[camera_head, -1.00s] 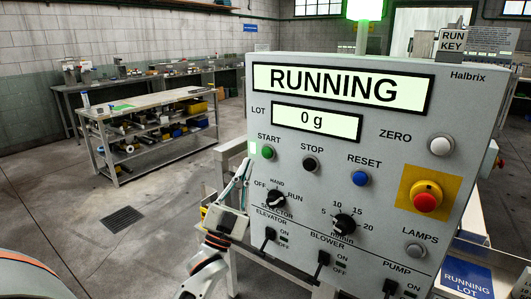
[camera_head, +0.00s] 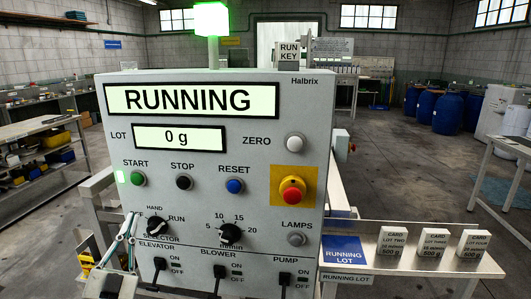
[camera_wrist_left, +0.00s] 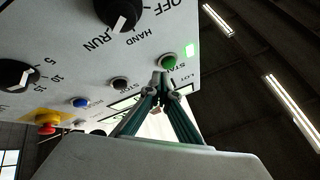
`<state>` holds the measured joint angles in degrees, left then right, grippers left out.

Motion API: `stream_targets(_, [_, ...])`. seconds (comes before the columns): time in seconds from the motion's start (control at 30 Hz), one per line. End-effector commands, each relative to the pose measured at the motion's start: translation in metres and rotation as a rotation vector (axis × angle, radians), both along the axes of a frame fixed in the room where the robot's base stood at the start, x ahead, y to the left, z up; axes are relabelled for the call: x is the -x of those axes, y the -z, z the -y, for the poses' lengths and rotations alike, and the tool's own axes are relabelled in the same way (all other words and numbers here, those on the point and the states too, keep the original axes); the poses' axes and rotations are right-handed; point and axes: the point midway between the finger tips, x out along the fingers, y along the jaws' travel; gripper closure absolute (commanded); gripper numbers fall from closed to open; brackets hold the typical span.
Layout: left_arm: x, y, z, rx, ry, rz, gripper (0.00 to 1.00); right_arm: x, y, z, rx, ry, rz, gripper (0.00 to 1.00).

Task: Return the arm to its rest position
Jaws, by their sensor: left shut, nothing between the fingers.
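My left gripper (camera_head: 131,216) is at the lower left of the control panel (camera_head: 255,105) in the head view, its fingers together and empty. In the left wrist view the fingertips (camera_wrist_left: 161,82) meet below the green START button (camera_wrist_left: 169,62). The fingers stand in front of the panel; I cannot tell whether they touch it. They cover the OFF mark beside the selector knob (camera_head: 156,226). The panel display (camera_head: 192,99) reads RUNNING and the lot display (camera_head: 180,138) reads 0 g. My right gripper is not in view.
A green lamp (camera_head: 211,19) is lit above the panel. A red emergency button (camera_head: 292,190) sits on a yellow plate. At right, a shelf (camera_head: 415,260) carries several white cards. A workbench (camera_head: 35,128) stands at left and blue drums (camera_head: 446,113) at the back. Open floor lies between.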

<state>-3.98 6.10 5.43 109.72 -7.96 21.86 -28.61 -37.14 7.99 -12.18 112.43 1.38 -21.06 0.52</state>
Motion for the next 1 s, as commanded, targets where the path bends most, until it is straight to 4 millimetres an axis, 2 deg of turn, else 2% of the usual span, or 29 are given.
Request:
stream_targets(0.03, [0.003,0.034,0.01,0.017,0.025,-0.087,1.0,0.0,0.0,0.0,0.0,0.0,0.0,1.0])
stream_targets(0.1, [0.008,0.08,0.025,0.049,0.061,-0.212,1.0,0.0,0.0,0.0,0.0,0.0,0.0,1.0])
stream_targets(0.27, [0.038,0.182,0.06,0.123,0.127,-0.49,1.0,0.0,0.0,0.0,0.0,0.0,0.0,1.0])
stream_targets(0.4, [0.083,0.263,0.088,0.188,0.166,-0.724,1.0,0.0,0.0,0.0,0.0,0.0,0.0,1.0])
stream_targets(0.5, [0.123,0.315,0.108,0.233,0.185,-0.883,1.0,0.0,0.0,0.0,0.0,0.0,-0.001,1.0])
stream_targets(0.6, [0.163,0.356,0.124,0.272,0.196,-1.022,1.0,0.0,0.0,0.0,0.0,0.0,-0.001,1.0])
stream_targets(0.7, [0.196,0.384,0.137,0.301,0.202,-1.126,1.0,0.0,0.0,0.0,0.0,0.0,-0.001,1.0])
stream_targets(0.8, [0.219,0.4,0.145,0.32,0.204,-1.192,1.0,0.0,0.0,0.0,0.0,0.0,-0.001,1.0])
stream_targets(0.9, [0.229,0.408,0.148,0.331,0.204,-1.223,1.0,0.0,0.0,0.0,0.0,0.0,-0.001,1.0])
stream_targets(1.0, [0.232,0.409,0.149,0.332,0.203,-1.23,1.0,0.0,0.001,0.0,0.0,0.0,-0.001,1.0])
